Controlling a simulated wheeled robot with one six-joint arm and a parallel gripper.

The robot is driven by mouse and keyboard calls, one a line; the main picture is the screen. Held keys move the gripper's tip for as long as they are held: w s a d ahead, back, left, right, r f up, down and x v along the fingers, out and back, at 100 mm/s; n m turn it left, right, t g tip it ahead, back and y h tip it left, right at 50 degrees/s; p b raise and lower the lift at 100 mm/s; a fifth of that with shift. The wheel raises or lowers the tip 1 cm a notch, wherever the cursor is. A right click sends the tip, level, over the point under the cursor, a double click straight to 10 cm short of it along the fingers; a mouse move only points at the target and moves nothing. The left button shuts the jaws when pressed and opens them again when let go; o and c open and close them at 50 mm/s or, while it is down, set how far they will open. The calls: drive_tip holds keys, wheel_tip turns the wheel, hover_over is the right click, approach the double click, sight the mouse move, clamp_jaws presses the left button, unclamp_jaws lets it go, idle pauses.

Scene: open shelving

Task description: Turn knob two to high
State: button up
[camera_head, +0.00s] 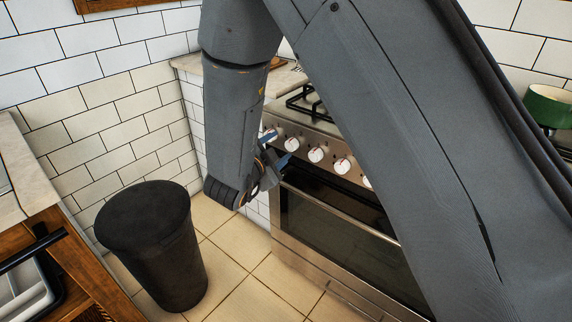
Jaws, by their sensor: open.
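The stove (335,215) has a steel front panel with a row of white, red-marked knobs. The second knob from the left (292,144) shows just right of my gripper (280,147). My gripper is open, with its blue fingers spread near the left end of the knob row. The leftmost knob (270,134) is partly covered by the upper finger. I cannot tell whether a finger touches either knob. The third knob (316,155) and fourth knob (342,166) are clear of the gripper. My arm hides most of the right part of the panel.
The oven door with its handle (330,207) lies below the knobs. A black bin (155,245) stands on the tiled floor at the left. A green pot (548,106) sits at the far right. Floor between bin and stove is free.

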sight(289, 147)
drive_tip(key=s+a+f+m+t+h+b, duration=0.1)
drive_tip(key=s+a+f+m+h+b, duration=0.1)
drive_tip(key=s+f+m+h+b, duration=0.15)
drive_tip(key=shift+n, duration=0.25)
drive_tip(key=x, duration=0.5)
drive_tip(key=r+p+x, duration=0.1)
drive_tip(key=x, duration=0.1)
drive_tip(key=shift+d, duration=0.4)
drive_tip(key=c, duration=1)
drive_tip(key=shift+c, duration=0.2)
